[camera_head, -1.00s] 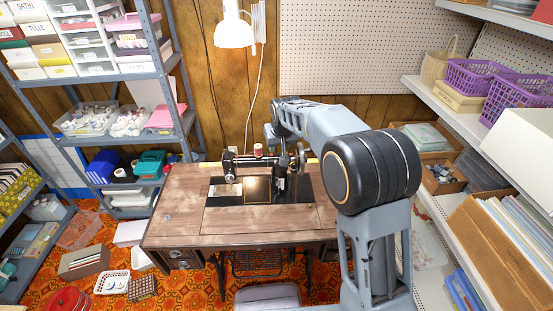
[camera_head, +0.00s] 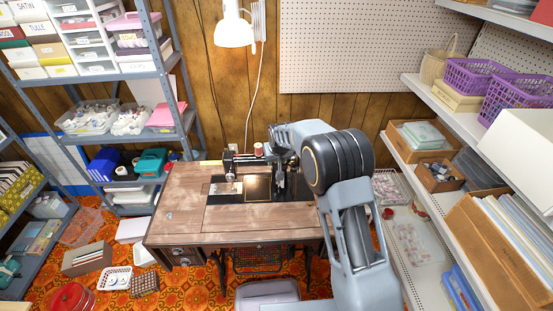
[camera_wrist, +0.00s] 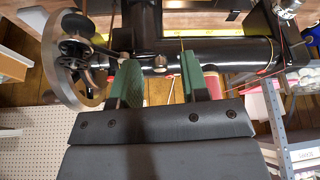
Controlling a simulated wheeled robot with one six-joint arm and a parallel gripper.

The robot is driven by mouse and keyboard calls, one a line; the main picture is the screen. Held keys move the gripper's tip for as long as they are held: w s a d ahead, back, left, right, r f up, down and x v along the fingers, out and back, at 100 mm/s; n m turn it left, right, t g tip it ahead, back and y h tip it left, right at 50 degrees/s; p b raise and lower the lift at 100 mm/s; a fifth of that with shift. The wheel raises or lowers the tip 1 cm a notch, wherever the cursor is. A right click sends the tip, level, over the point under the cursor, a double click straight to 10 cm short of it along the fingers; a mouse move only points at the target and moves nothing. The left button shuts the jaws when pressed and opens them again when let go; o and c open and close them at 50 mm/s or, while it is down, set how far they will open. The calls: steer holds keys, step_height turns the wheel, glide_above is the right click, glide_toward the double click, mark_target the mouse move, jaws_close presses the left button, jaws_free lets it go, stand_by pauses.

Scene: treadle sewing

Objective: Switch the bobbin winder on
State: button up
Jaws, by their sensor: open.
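The black sewing machine stands on the wooden treadle table (camera_head: 180,205) in the head view, its right end hidden by my arm. In the wrist view its black arm (camera_wrist: 225,52) runs across the top, with the silver-rimmed handwheel (camera_wrist: 97,92) at left. A small dark mechanism with knobs, which looks like the bobbin winder (camera_wrist: 76,50), shows in front of the wheel. My gripper (camera_wrist: 162,85) is open, its two green-padded fingers apart and close to the machine's arm. I cannot tell whether they touch it. Nothing is held.
A red thread spool (camera_head: 258,149) stands on top of the machine. A white lamp (camera_head: 234,32) hangs above the table. Shelves stand at left (camera_head: 150,75) and right (camera_head: 430,185). A grey stool (camera_head: 268,291) is in front of the table. The table's left part is clear.

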jaws_close()
stand_by(0.3)
steer(key=n+b, duration=0.1)
steer(key=b, duration=0.1)
steer(key=s+n+y+b, duration=0.1)
steer(key=n+b, duration=0.1)
steer(key=n+y+b, duration=0.1)
steer(key=shift+s+d+n+g+b, duration=0.2)
steer(key=shift+d+n+g+b, duration=0.1)
steer(key=shift+d+n+b, duration=0.1)
